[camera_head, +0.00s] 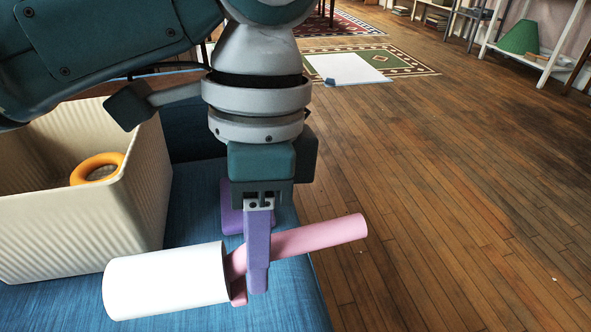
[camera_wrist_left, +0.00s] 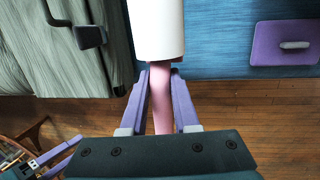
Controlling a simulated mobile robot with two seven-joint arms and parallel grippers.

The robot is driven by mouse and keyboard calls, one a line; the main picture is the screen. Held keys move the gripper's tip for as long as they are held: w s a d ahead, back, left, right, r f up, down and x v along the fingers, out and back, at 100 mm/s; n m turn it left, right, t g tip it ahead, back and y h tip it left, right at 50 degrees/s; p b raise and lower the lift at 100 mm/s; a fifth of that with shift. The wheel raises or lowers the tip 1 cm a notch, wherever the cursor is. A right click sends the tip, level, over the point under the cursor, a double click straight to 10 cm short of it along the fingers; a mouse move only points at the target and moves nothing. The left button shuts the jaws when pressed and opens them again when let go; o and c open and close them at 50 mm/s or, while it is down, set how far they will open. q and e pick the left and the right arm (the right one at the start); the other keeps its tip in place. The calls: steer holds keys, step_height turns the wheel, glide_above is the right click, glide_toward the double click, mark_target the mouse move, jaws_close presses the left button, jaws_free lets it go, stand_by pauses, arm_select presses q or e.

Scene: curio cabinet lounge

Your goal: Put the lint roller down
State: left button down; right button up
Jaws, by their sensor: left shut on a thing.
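The lint roller has a white cylinder (camera_head: 166,281) and a pink handle (camera_head: 318,235). My left gripper (camera_head: 257,287) points down with its purple fingers shut on the handle, close to the white cylinder. The left wrist view shows the handle (camera_wrist_left: 162,100) between the two fingers. The cylinder is over the blue upholstered seat (camera_head: 195,215), and the handle reaches out past the seat's edge over the floor. I cannot tell whether the roller touches the seat. Part of my right gripper (camera_wrist_left: 58,157) seems to show at the lower left of the left wrist view.
A cream ribbed bin (camera_head: 135,190) stands on the seat at the left, with an orange ring (camera_head: 97,168) inside. A flat purple thing with a grey piece on it (camera_wrist_left: 268,48) lies on the seat near the gripper. The wooden floor (camera_head: 440,200) at right is clear.

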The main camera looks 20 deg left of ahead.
arm_select(q)
steer(key=b+x, duration=0.2)
steer(key=x, duration=0.1)
steer(key=w+b+x, duration=0.1)
steer(key=b+x, duration=0.1)
steer(key=x, duration=0.2)
steer(key=w+b+x, duration=0.1)
steer(key=x, duration=0.3)
steer(key=shift+d+f+b, duration=0.1)
steer(key=shift+f+b, duration=0.25)
steer(key=shift+b, duration=0.05)
steer(key=b+x, duration=0.1)
steer(key=x, duration=0.1)
steer(key=w+b+x, duration=0.1)
steer(key=b+x, duration=0.1)
steer(key=shift+f, duration=0.2)
steer(key=shift+r, duration=0.1)
steer(key=c, duration=0.7)
jaws_free()
steer(key=shift+o, duration=0.2)
